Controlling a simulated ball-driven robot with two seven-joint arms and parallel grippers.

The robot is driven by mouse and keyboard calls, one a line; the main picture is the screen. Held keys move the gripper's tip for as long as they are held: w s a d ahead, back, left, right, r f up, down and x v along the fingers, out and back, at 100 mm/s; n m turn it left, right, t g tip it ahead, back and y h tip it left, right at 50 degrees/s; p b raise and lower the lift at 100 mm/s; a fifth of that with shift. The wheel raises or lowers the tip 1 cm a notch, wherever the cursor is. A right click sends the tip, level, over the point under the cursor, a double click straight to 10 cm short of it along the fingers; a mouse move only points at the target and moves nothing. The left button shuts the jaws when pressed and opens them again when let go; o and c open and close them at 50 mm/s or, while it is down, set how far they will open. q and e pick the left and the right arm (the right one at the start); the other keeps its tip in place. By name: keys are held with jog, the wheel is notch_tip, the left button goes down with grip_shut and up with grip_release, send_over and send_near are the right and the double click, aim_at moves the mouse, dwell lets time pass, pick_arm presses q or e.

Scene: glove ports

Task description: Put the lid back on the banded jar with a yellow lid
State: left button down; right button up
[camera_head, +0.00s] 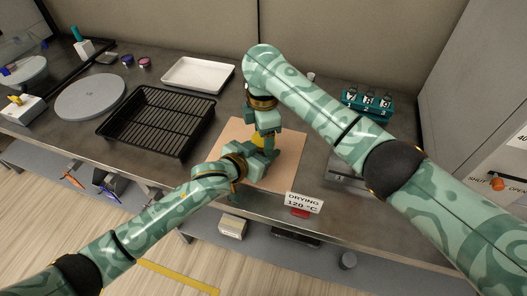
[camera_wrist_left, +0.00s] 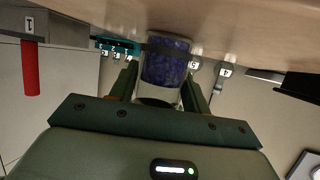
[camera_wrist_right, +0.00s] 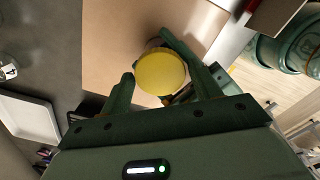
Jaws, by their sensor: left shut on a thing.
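The jar (camera_wrist_left: 167,70) has dark blue-purple contents, a dark band and a clear part. My left gripper (camera_head: 262,160) is shut on it, with one finger on each side in the left wrist view (camera_wrist_left: 160,85). The yellow lid (camera_wrist_right: 160,73) shows face-on in the right wrist view, over the jar; I cannot tell whether it is fully seated. A little yellow (camera_head: 258,140) shows in the head view between the grippers. My right gripper (camera_wrist_right: 168,75) is open above the lid, its fingers apart on either side. The grippers hide most of the jar in the head view.
The jar is over a tan mat (camera_head: 285,165) on the grey bench. A black rack tray (camera_head: 155,122) and a white tray (camera_head: 198,75) lie to the left. A teal numbered block (camera_head: 367,104) stands behind my right arm. A drying sign (camera_head: 304,202) is at the front edge.

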jog(key=shift+o, duration=0.5)
jog(key=shift+r, duration=0.1)
jog(key=shift+r, duration=2.15)
jog(key=shift+c, duration=0.4)
notch_tip(320, 180, up, 2)
jog(key=n, duration=0.3)
jog(key=shift+w+r+n, duration=0.1)
jog(key=shift+n, duration=0.3)
jog(key=r+n, duration=0.1)
jog(key=n, duration=0.1)
jog(key=shift+r+n, duration=0.15)
jog(key=shift+n, duration=0.25)
